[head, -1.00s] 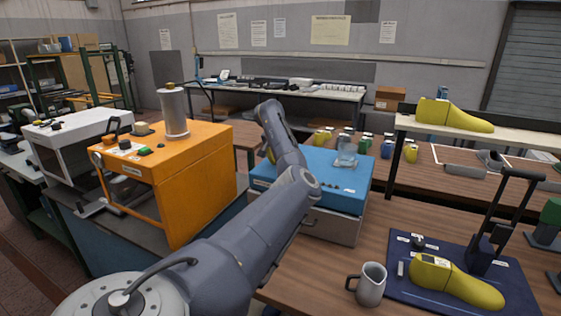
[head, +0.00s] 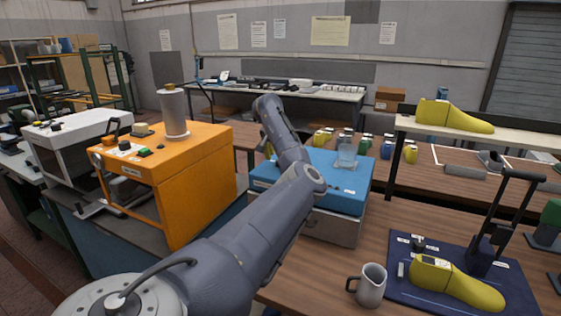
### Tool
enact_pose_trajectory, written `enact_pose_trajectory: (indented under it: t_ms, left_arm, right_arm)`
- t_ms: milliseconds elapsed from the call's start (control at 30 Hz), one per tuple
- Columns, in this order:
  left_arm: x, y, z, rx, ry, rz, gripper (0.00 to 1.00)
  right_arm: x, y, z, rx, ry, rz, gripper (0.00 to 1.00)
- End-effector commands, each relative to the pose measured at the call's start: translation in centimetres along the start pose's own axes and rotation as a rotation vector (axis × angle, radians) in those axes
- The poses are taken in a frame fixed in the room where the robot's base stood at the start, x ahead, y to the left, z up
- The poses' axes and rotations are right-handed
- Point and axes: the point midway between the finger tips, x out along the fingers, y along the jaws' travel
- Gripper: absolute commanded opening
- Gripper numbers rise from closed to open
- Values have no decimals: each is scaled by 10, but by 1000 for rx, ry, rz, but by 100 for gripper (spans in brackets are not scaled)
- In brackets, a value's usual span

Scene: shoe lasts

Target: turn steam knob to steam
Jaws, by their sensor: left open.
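A small dark knob (head: 418,243) stands on the navy base (head: 410,285) at the lower right of the head view, with small white labels around it. The labels are too small to read, so its setting cannot be told. The far end of my left arm (head: 270,112) is bent up in the middle, in front of the blue box, well left of and apart from the knob. My left gripper is open, but its fingers are mostly hidden behind the arm. My right gripper is out of frame.
A grey pitcher (head: 369,286) stands left of the navy base. A yellow shoe last (head: 458,285) and a black lever stand (head: 486,240) are on the base. The blue box (head: 335,197) and orange machine (head: 195,185) stand further left. Bare tabletop lies left of the pitcher.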

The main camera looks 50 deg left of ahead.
Motion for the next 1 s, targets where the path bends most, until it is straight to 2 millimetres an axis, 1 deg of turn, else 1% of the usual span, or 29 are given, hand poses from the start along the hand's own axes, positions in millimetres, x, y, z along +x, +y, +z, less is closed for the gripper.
enact_pose_trajectory:
  t_ms: [33, 200, 400, 500, 700, 1000]
  left_arm:
    - [-11, 0, -2, -2, 5, 0, 58]
    - [-41, 0, -2, -2, 6, 1, 58]
    - [-70, 0, -1, -2, 4, 1, 58]
    - [-80, 0, -1, -1, 4, 0, 58]
    - [-91, 0, -1, -1, 3, 0, 58]
    - [-93, 0, 0, -1, 2, 0, 58]
  right_arm:
    - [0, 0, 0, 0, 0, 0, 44]
    - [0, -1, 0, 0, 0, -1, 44]
    - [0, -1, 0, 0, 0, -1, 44]
    - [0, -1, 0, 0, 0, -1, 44]
    - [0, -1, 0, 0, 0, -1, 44]
    - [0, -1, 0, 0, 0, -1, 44]
